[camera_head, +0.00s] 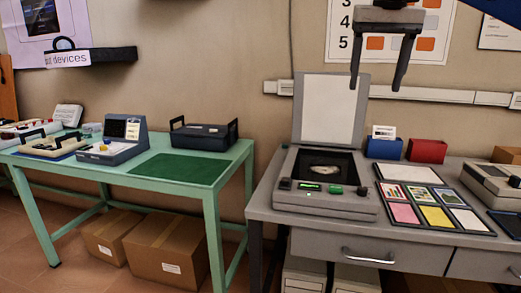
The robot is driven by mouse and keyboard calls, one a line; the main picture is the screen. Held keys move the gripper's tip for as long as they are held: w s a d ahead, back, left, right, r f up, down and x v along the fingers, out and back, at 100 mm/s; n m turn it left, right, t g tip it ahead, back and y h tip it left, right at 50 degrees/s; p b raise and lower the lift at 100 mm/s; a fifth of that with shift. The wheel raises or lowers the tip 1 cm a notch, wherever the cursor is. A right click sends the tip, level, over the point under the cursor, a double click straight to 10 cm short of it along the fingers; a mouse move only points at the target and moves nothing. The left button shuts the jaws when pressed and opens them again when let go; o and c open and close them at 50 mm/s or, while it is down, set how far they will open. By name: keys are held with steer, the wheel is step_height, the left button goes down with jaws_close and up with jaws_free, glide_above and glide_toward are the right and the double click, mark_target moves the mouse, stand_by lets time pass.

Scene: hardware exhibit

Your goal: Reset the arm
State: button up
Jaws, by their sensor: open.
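My gripper (379,84) shows at the top right of the head view. Its two dark fingers point down and stand apart, with nothing between them. It hangs in front of the wall and the numbered poster, above the grey desk (262,208). Below it and to the left, a grey device (327,205) stands on that desk with its lid (329,110) raised. A small pale object (325,169) lies in the device's dark bed. My gripper touches nothing that I can see.
A green table (140,182) on the left holds several devices and a bare green mat (180,168). Cardboard boxes (165,250) lie beneath it. Card tray (433,206), blue box (383,148) and red box (427,150) stand right of the open device. A gap separates the tables.

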steer(key=s+d+f, duration=0.1)
steer(key=s+f, duration=0.6)
steer(key=f, duration=0.7)
steer(key=s+d+f+n+t, duration=0.1)
steer(key=s+f, duration=0.7)
steer(key=f, duration=0.6)
steer(key=s+d+f+n, duration=0.1)
steer(key=s+f, duration=0.6)
steer(key=f, duration=0.8)
steer(key=shift+s+t+y, duration=0.2)
steer(key=shift+t+y, duration=0.1)
